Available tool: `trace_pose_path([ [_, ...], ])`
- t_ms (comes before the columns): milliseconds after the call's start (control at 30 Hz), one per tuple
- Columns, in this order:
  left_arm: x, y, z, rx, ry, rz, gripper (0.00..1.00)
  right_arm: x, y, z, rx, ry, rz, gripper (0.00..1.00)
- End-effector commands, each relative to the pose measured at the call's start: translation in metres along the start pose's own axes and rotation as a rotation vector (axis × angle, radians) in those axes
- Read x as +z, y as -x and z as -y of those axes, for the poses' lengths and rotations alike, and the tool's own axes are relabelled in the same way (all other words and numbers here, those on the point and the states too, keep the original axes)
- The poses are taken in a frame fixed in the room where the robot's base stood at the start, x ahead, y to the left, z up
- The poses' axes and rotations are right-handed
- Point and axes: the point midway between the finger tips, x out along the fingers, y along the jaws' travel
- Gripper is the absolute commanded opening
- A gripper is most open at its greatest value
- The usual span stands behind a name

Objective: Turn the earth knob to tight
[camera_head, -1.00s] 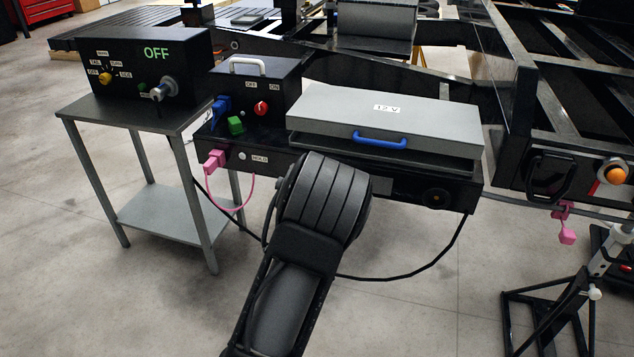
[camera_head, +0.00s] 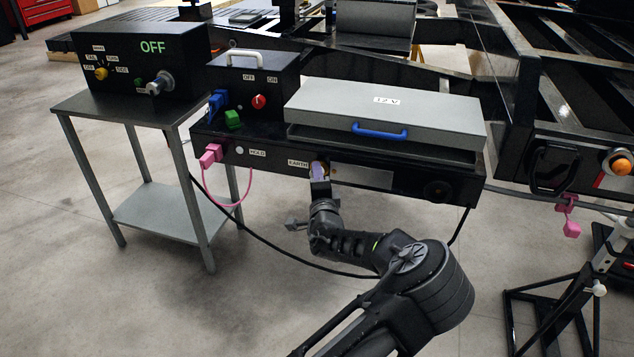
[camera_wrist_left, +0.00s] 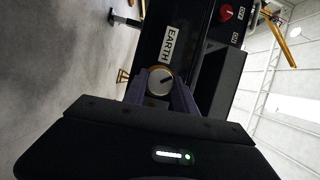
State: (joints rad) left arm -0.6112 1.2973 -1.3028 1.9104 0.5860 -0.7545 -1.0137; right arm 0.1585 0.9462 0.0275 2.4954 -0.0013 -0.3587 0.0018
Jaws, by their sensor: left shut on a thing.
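The earth knob (camera_wrist_left: 160,82) is a round pale dial with a dark pointer line and a gold-coloured rim. It sits beside the EARTH label (camera_wrist_left: 172,44) on the front of the black panel. My left gripper (camera_head: 320,171) is at this knob, right of the EARTH label (camera_head: 298,163) in the head view. In the left wrist view its purple fingers (camera_wrist_left: 160,88) lie on both sides of the knob, shut on it. The head view hides most of the knob behind the fingers. My right gripper is in neither view.
Left of the knob are a HOLD button (camera_head: 239,151) and a pink plug (camera_head: 210,154) with its cord. A black cable hangs below the panel.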

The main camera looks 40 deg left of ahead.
Motion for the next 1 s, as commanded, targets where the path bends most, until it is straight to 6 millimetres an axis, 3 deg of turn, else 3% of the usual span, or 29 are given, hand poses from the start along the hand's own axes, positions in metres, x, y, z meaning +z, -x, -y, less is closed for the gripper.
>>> trace_pose_path([
  [500,0.001,0.000,-0.009,-0.183,-0.442,-0.001,0.00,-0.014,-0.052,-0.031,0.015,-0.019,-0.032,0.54],
  [1000,0.001,-0.001,-0.005,-0.266,-0.643,-0.001,0.00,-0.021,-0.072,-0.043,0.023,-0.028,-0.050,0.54],
])
